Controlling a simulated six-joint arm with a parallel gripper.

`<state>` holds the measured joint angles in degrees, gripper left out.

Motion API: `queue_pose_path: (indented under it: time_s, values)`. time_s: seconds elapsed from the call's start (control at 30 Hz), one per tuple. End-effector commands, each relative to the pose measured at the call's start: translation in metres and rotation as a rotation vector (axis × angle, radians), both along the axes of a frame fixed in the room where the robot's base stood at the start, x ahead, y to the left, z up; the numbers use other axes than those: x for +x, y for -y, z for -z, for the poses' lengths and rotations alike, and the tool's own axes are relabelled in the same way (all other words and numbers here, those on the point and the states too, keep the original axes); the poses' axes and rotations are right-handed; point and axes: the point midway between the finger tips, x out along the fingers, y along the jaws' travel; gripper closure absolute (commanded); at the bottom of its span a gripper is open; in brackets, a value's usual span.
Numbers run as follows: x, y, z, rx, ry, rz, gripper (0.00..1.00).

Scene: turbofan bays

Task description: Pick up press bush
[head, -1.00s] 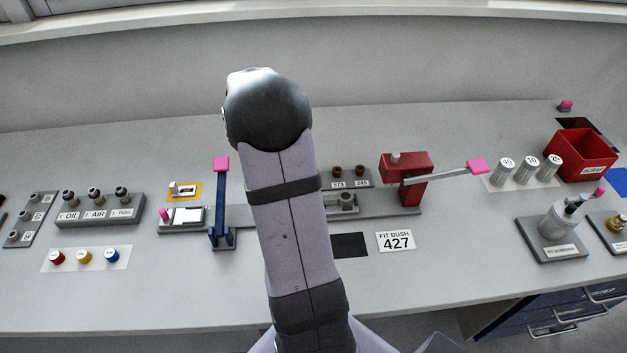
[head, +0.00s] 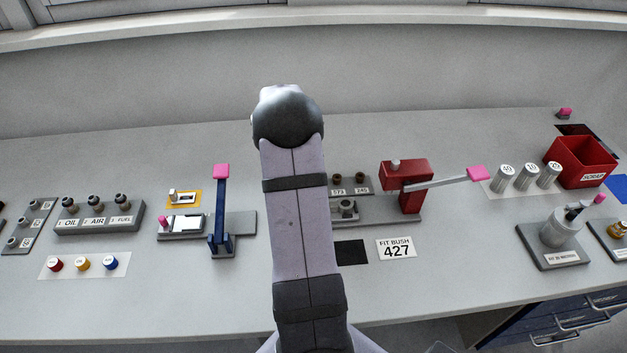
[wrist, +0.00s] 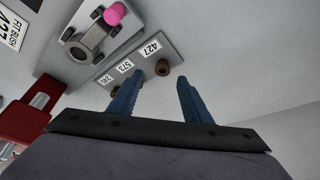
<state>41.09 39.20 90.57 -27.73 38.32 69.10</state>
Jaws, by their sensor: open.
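Small brown bushes stand on a grey labelled rack. In the wrist view, the bush by label 427 (wrist: 163,68) is just ahead of the fingertips, roughly between them. The bush by label 573 (wrist: 136,74) is partly hidden by the left finger, with another by the last label. My gripper (wrist: 160,78) is open with nothing between its blue fingers. In the head view, the bushes 573 (head: 337,178) and 245 (head: 361,177) show, while bush 427 and my fingers are hidden behind my arm. A card (head: 397,248) reads FIT BUSH 427.
The red press (head: 408,180) with a pink-tipped lever stands right of the rack. A grey fixture (head: 347,207) sits in front of the rack. A blue lever stand (head: 220,215) is to the left. A black square (head: 350,252) lies in front, on clear bench.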

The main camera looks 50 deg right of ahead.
Motion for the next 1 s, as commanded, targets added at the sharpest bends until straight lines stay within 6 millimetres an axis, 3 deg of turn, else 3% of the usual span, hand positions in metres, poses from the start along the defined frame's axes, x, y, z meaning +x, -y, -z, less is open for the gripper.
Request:
queue_pose_path:
  time_s: [0.5, 0.83, 1.0]
  values:
    - [0.004, 0.016, 0.042, 0.001, -0.001, -0.001, 0.55]
    - [0.004, 0.017, 0.046, 0.0, 0.0, -0.001, 0.55]
    - [0.004, 0.017, 0.046, 0.0, 0.0, -0.001, 0.96]
